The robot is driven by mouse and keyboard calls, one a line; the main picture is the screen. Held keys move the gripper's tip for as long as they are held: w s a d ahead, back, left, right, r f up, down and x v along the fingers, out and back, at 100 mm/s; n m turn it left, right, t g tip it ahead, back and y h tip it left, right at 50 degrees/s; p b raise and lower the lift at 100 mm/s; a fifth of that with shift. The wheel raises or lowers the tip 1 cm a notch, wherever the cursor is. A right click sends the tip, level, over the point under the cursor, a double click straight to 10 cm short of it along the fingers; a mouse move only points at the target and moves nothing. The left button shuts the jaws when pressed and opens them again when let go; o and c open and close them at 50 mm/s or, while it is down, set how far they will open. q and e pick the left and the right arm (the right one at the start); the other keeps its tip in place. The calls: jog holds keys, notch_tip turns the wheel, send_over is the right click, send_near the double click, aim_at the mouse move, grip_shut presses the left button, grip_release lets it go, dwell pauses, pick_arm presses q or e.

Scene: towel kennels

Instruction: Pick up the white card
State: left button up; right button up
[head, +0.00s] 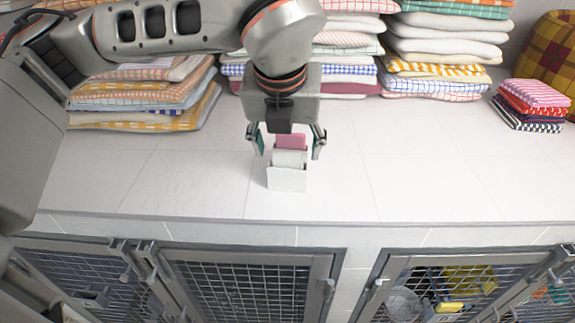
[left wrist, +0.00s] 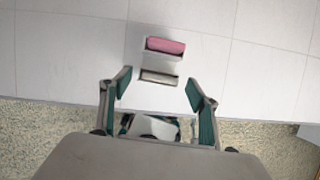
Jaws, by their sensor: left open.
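A small white stepped holder (head: 287,180) stands on the white tiled counter. The white card (head: 289,158) stands upright in its middle, in front of a pink card (head: 291,141). In the left wrist view the white card (left wrist: 159,77) shows as a narrow pale strip below the pink card (left wrist: 165,45). My left gripper (head: 289,146) is open and points down over the holder, one finger on each side of the cards. It also shows in the left wrist view (left wrist: 158,90), with nothing between its fingertips held. My right gripper is not in view.
Stacks of folded towels (head: 145,95) and (head: 440,55) line the back of the counter (head: 430,180). A small striped cloth stack (head: 530,105) and a plaid cushion (head: 550,55) are at the right. Wire kennel doors (head: 250,290) lie below the front edge. Counter beside the holder is clear.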

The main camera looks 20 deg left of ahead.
pick_arm(q)
jog(key=shift+w+f, duration=0.2)
jog(key=shift+f, duration=0.3)
jog(key=c, duration=1.1)
jog(key=shift+r, duration=0.15)
